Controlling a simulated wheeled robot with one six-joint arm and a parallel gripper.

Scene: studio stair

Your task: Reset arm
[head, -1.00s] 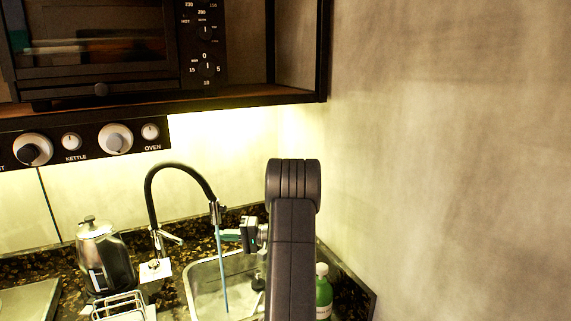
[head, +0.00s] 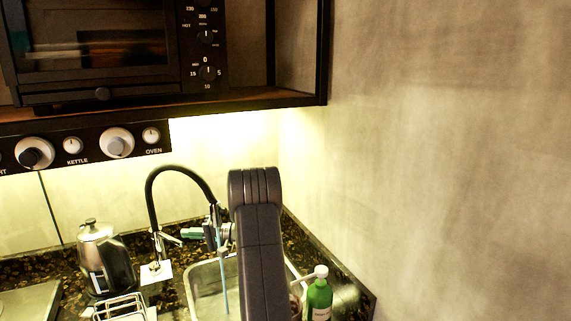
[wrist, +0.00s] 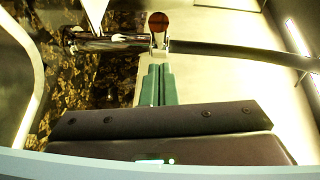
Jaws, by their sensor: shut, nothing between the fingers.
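My arm rises in front of the sink in the head view, and my gripper (head: 192,233) points left, just beside the black faucet (head: 180,171). In the wrist view my gripper (wrist: 158,72) shows its two green fingers pressed together with nothing between them. The faucet's metal parts and dark hose (wrist: 240,52) cross just beyond the fingertips. I cannot tell whether they touch. A blue stream of water (head: 224,285) falls into the sink (head: 203,283). Part of the sink is hidden behind my arm.
A metal kettle (head: 104,258) and a wire rack (head: 122,308) stand left of the sink. A green bottle (head: 319,299) stands to its right. An oven (head: 95,50) sits on the shelf above, over a knob panel (head: 85,147). A bare wall (head: 450,150) fills the right.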

